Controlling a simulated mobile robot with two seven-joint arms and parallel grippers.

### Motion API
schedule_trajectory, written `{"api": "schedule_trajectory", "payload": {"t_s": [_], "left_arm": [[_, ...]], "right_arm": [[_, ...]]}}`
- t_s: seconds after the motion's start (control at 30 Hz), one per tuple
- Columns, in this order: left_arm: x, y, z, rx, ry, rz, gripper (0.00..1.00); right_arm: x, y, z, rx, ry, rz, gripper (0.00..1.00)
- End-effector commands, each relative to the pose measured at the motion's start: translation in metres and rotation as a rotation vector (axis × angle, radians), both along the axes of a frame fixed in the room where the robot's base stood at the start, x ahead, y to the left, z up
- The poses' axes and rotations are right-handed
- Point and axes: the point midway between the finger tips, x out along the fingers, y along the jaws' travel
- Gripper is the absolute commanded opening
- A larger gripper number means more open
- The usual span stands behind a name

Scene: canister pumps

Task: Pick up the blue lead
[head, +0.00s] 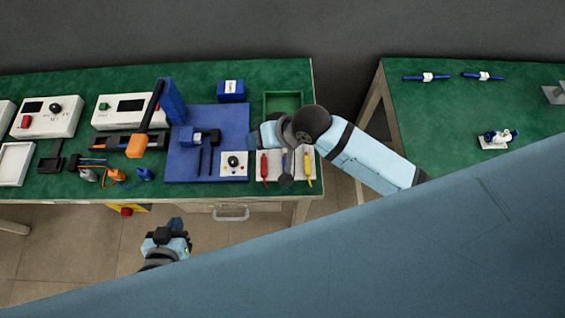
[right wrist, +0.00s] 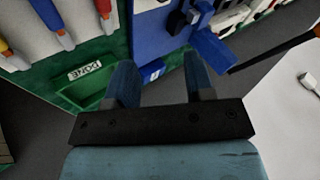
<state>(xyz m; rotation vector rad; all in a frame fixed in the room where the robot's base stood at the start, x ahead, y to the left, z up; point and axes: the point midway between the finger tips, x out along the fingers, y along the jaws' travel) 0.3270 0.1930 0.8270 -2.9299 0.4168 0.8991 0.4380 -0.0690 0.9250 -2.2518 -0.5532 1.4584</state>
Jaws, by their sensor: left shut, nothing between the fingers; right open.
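The blue lead (right wrist: 46,14) lies on a white pad at the upper left of the right wrist view, between the yellow lead (right wrist: 5,50) and the red lead (right wrist: 103,6). In the head view my right wrist covers much of it. My right gripper (head: 256,138) is open and empty above the bench, beside the green tray (head: 270,98). In the right wrist view its fingers (right wrist: 161,82) are apart from the blue lead. My left gripper (head: 177,226) is shut and empty, in front of the bench edge.
The tray marked DONE (right wrist: 77,91) looks empty. A blue mat (head: 220,118) with a blue-and-black device lies left of my right gripper. White instrument boxes (head: 48,117) and an orange-black tool (head: 137,146) stand further left. A second green bench (head: 450,100) is at the right.

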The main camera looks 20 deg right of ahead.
Motion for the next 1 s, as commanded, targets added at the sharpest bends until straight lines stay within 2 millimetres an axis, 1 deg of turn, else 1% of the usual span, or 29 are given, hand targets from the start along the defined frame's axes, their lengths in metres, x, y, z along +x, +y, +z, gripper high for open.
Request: {"api": "schedule_trajectory", "payload": {"t_s": [0.03, 0.13, 0.3, 0.43, 0.53, 0.6, 0.67, 0.73, 0.9, 1.0], "left_arm": [[0.003, -0.001, -0.011, -0.003, -0.006, 0.000, 0.00], [0.006, -0.001, -0.021, -0.006, -0.011, 0.000, 0.00], [0.006, -0.002, -0.039, -0.007, 0.000, 0.001, 0.00], [0.005, -0.002, -0.048, -0.007, 0.005, 0.002, 0.00], [0.005, -0.002, -0.051, -0.008, 0.005, 0.002, 0.00], [0.005, -0.002, -0.052, -0.008, 0.006, 0.002, 0.00], [0.004, -0.002, -0.053, -0.009, 0.007, 0.003, 0.00], [0.004, -0.002, -0.054, -0.009, 0.008, 0.003, 0.00], [0.004, -0.002, -0.057, -0.012, 0.011, 0.006, 0.00], [0.004, -0.002, -0.058, -0.014, 0.011, 0.007, 0.00]], "right_arm": [[0.007, 0.001, -0.001, -0.029, 0.056, 0.006, 0.49], [0.010, -0.004, 0.003, -0.113, 0.200, -0.016, 0.49], [0.012, -0.031, 0.012, -0.307, 0.378, -0.114, 0.49], [0.013, -0.053, 0.020, -0.431, 0.449, -0.200, 0.49], [0.013, -0.064, 0.025, -0.488, 0.475, -0.243, 0.49], [0.013, -0.068, 0.024, -0.509, 0.485, -0.259, 0.49], [0.013, -0.069, 0.018, -0.517, 0.491, -0.267, 0.49], [0.012, -0.070, 0.007, -0.519, 0.493, -0.269, 0.49], [0.012, -0.069, -0.028, -0.518, 0.492, -0.266, 0.49], [0.012, -0.068, -0.044, -0.516, 0.490, -0.267, 0.49]]}}
